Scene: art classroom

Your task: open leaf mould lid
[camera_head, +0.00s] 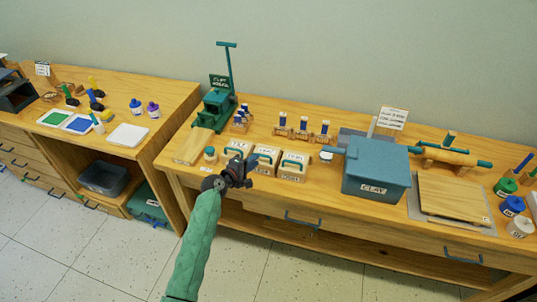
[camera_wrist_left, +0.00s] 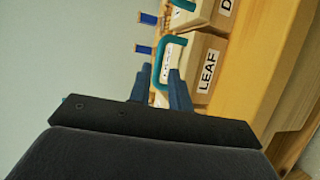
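The leaf mould (camera_wrist_left: 208,72) is a pale box labelled LEAF, with a teal loop handle (camera_wrist_left: 163,55) on its lid, seen in the left wrist view. In the head view it appears to be the middle box (camera_head: 264,161) of a row of three on the table; its lid looks shut. My left gripper (camera_head: 246,170) is at the front left of that box. In the left wrist view its two fingers (camera_wrist_left: 160,88) are apart, with the handle just beyond their tips and nothing held. My right gripper is not in view.
A similar box (camera_head: 293,167) stands close to the right. A blue-grey clay bin (camera_head: 377,170) is farther right. Blue-topped tools (camera_head: 303,127) stand behind, and a green clay press (camera_head: 215,108) is at the back left. The wooden table (camera_head: 345,205) has a bare front strip.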

